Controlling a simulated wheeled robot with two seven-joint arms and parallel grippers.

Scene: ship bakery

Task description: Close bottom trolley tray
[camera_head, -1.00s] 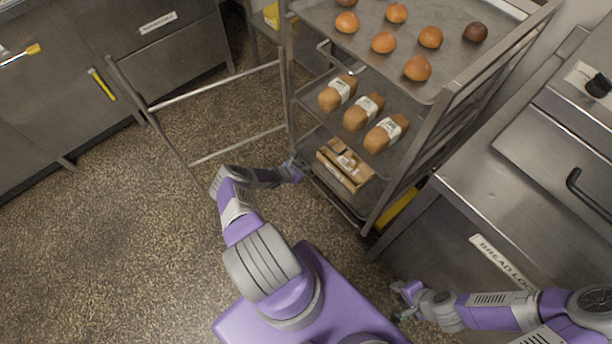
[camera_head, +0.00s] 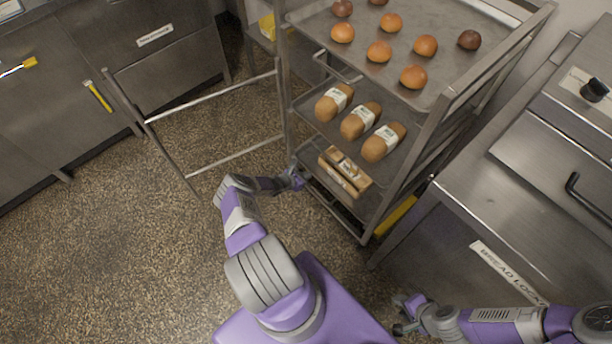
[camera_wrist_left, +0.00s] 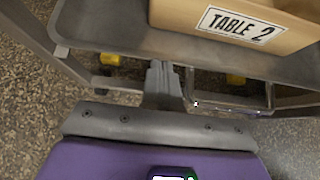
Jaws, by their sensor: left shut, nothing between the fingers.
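The trolley (camera_head: 283,90) is a metal rack with its door frame (camera_head: 215,90) swung open to the left. Its bottom tray (camera_head: 318,176) is grey and low, and carries a cardboard box (camera_head: 345,172). My left gripper (camera_head: 298,177) is shut and empty at the tray's left front edge. In the left wrist view, the closed fingers (camera_wrist_left: 160,75) are up against or very close to the tray's rim (camera_wrist_left: 110,38); contact is hard to confirm. The box there reads "TABLE 2" (camera_wrist_left: 235,25). My right gripper (camera_head: 403,315) is far from the tray; its finger opening is unclear.
The middle tray (camera_head: 308,108) holds wrapped loaves, and the top tray (camera_head: 450,20) holds several buns. A steel counter unit (camera_head: 480,205) stands close on the right, near my right arm. Steel cabinets (camera_head: 150,60) line the left. The floor at left is clear.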

